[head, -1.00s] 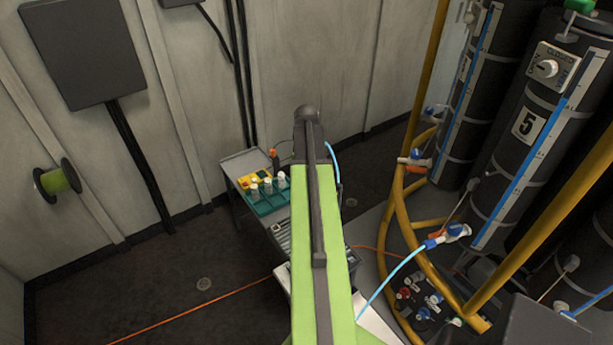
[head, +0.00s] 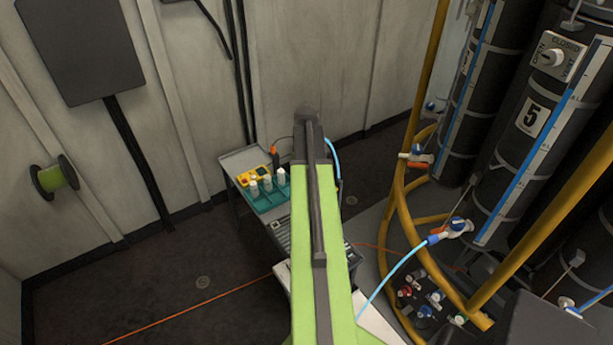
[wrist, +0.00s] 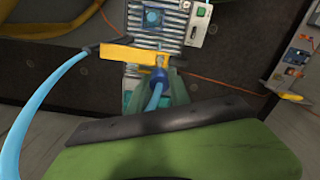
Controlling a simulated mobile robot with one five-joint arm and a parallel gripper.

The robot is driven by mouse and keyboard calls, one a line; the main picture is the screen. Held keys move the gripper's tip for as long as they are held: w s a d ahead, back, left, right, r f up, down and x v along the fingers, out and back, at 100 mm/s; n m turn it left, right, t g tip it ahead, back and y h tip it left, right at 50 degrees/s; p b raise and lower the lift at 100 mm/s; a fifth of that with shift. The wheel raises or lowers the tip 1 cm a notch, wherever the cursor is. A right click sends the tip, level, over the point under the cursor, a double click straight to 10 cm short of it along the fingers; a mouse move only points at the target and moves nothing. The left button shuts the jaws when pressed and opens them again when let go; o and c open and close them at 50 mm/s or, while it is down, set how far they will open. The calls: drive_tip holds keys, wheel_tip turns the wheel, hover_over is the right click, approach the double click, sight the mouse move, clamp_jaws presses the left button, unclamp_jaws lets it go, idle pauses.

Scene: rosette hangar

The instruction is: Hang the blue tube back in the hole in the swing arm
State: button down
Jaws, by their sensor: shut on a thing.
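In the wrist view my gripper (wrist: 160,88) has its pale green fingers closed around the blue tube (wrist: 155,98), just below a darker blue collar. The yellow swing arm (wrist: 120,53) lies right beyond the fingertips. The collar and a pale fitting show at the swing arm's right end. The hole is not clearly visible, and I cannot tell whether the tube is in it. A light blue hose (wrist: 38,95) curves along the left; whether it is the same tube is unclear. In the head view my arm hides the gripper; a piece of blue tube (head: 334,155) shows beside it.
A ribbed grey unit (wrist: 155,20) lies beyond the swing arm. A cart (head: 240,160) with a green tray (head: 272,201) of bottles stands by the wall. Yellow rails (head: 400,215) and dark tanks (head: 520,150) are at right. An orange cable (head: 190,316) crosses the floor.

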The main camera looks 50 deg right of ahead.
drive_tip(key=shift+f+b, duration=1.95)
drive_tip(key=shift+f, duration=0.15)
drive_tip(key=shift+f+b, duration=2.4)
drive_tip(key=shift+f, duration=0.1)
drive_tip(key=shift+f+b, duration=0.25)
drive_tip(key=shift+b, duration=0.05)
drive_tip(key=c, duration=1.1)
unclamp_jaws()
drive_tip(key=shift+r, duration=0.1)
drive_tip(key=shift+o, duration=0.2)
drive_tip(key=o, duration=0.5)
